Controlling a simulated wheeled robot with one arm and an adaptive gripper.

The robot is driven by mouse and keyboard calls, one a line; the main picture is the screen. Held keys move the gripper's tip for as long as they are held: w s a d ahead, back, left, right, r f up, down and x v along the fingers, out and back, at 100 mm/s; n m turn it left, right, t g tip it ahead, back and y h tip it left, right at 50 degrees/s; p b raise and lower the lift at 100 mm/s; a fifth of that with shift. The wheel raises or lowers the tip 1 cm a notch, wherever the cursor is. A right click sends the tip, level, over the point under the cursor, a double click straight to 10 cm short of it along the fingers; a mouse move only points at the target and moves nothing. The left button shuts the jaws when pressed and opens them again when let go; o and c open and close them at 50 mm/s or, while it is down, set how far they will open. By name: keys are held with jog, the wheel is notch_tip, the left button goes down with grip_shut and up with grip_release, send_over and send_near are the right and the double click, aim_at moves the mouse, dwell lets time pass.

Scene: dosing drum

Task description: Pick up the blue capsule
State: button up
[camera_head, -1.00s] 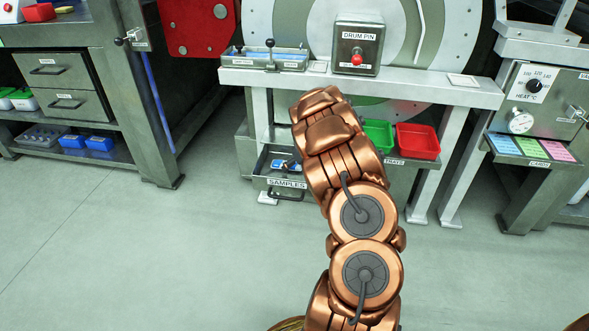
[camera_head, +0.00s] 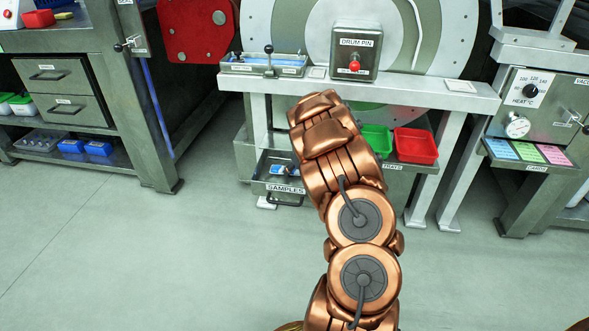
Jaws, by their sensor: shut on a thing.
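An open drawer labelled SAMPLES (camera_head: 286,189) sits low under the bench at the centre. A small patch of blue and white (camera_head: 280,169) shows inside it, just left of my arm. It is too small to tell whether this is the blue capsule, and no capsule can be made out clearly elsewhere. My copper-coloured arm reaches from the bottom of the picture toward the bench. My gripper is hidden behind the arm, so its jaws and anything in them cannot be seen. The arm also covers the right part of the drawer.
Green (camera_head: 376,139) and red (camera_head: 416,146) trays stand on a low shelf right of my arm. Above is a bench (camera_head: 440,95) with a DRUM PIN box (camera_head: 355,52) and a lever unit (camera_head: 265,63). Cabinets flank both sides. The floor (camera_head: 120,260) in front is clear.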

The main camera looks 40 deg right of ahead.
notch_tip(320, 180, up, 6)
jog(key=p, duration=0.4)
jog(key=shift+r, duration=0.25)
jog(key=s+a, duration=1.1)
jog(key=a, duration=0.5)
jog(key=shift+s+a, duration=0.1)
